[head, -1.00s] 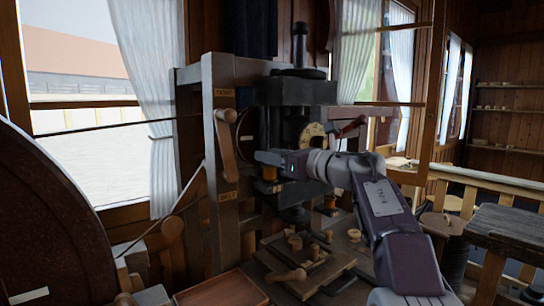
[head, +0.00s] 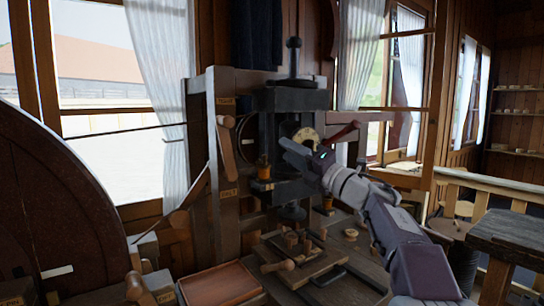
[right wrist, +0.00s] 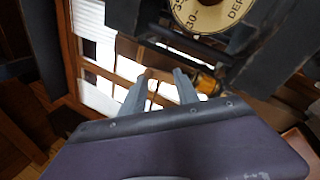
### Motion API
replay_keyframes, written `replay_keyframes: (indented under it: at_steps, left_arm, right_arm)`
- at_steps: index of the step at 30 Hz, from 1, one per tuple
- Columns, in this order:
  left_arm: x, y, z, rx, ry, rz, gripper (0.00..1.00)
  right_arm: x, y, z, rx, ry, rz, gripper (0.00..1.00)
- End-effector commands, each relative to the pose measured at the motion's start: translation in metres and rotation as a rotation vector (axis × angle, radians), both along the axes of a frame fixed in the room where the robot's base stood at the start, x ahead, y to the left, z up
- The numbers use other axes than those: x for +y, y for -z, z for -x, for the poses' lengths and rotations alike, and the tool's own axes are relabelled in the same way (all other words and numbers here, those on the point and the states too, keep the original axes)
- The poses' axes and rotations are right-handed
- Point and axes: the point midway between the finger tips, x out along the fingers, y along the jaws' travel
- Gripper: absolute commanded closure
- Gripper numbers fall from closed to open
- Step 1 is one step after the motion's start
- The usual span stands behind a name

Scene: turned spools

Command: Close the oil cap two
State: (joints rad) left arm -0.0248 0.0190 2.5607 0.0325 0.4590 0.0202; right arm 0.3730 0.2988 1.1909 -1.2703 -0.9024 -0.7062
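A small orange oil cup (head: 263,172) with a dark top sits on a ledge of the dark machine, near the left wooden post. A second amber cup (head: 327,204) stands lower and to the right, partly hidden. I cannot tell which is number two, or whether either cap is closed. My right gripper (head: 288,150) is to the right of and slightly above the first cup, apart from it in the picture. In the right wrist view the two fingers (right wrist: 160,84) are spread with nothing between them. An amber cup (right wrist: 207,82) shows just right of them. My left gripper is not in view.
A round dial (head: 305,137) on the machine is close behind my right gripper. A wooden lever (head: 226,148) hangs on the left post. Below are a board with wooden pegs (head: 297,262) and an empty shallow tray (head: 218,284). A large dark wheel (head: 60,210) fills the left.

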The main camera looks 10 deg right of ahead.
Motion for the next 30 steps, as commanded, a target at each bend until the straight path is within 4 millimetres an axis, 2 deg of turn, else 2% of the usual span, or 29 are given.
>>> replay_keyframes:
  at_steps: [1, 2, 3, 5, 6, 9, 12, 15, 19, 21, 24, 28, 30]
  left_arm:
    - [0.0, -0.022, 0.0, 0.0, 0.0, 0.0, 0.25]
    - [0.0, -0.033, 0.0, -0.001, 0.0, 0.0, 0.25]
    - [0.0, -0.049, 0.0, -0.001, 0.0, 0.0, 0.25]
    - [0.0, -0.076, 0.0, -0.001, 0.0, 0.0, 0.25]
    - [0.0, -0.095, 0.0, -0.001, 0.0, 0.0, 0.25]
    - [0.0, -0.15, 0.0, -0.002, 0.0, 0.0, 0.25]
    - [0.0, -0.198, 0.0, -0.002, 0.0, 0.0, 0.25]
    - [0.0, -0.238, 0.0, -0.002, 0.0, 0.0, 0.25]
    - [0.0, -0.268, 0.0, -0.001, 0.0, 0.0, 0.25]
    - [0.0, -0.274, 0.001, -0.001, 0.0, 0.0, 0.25]
    - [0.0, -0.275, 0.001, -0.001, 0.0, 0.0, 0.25]
    - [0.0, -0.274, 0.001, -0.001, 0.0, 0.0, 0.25]
    - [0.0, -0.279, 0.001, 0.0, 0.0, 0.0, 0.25]
  right_arm:
    - [-0.004, -0.012, -0.007, 0.075, -0.05, -0.258, 0.63]
    - [-0.008, -0.017, -0.011, 0.119, -0.08, -0.423, 0.63]
    - [-0.014, -0.022, -0.017, 0.176, -0.116, -0.641, 0.63]
    - [-0.023, -0.022, -0.026, 0.26, -0.155, -0.96, 0.63]
    - [-0.029, -0.019, -0.031, 0.314, -0.168, -1.169, 0.63]
    - [-0.035, 0.003, -0.037, 0.428, -0.146, -1.639, 0.63]
    - [-0.028, 0.03, -0.029, 0.503, -0.058, -1.937, 0.63]
    - [-0.006, 0.041, -0.016, 0.572, 0.029, -2.041, 0.63]
    - [0.032, 0.027, -0.011, 0.662, 0.027, -2.027, 0.63]
    - [0.045, 0.02, -0.011, 0.683, 0.012, -2.018, 0.63]
    - [0.052, 0.019, -0.011, 0.697, 0.004, -2.012, 0.63]
    - [0.052, 0.02, -0.013, 0.697, 0.003, -2.011, 0.63]
    - [0.052, 0.019, -0.02, 0.696, 0.004, -2.011, 0.63]
